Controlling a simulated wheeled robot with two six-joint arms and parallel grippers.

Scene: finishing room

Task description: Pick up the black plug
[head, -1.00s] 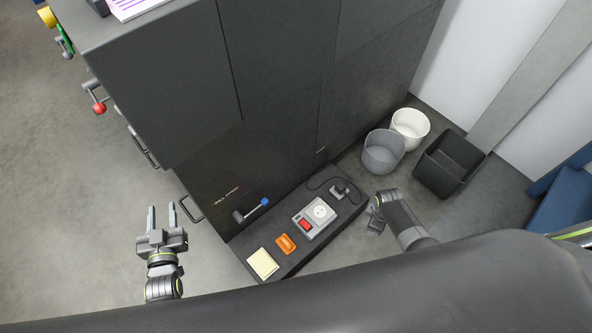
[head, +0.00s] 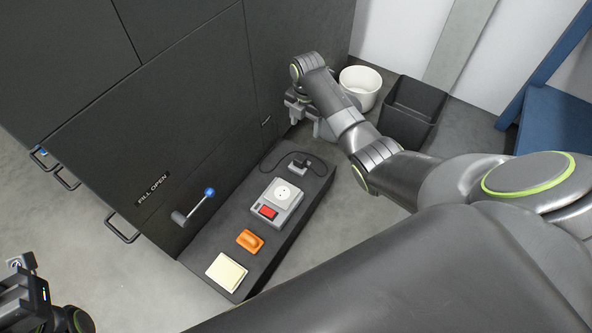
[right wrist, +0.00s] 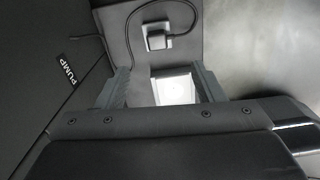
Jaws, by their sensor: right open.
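The black plug (head: 299,165) sits on a small grey block at the far end of a low dark ledge, with a black cord looping from it. It also shows in the right wrist view (right wrist: 157,42), beyond the fingertips. My right gripper (head: 296,119) is above and behind the plug in the head view, close to the cabinet front.
On the ledge (head: 228,221) are a white socket box with a red switch (head: 282,199), an orange item (head: 250,241) and a yellow pad (head: 227,272). A blue-knobbed lever (head: 203,201) juts from the cabinet. A white bucket (head: 360,86) and dark bin (head: 411,112) stand beyond.

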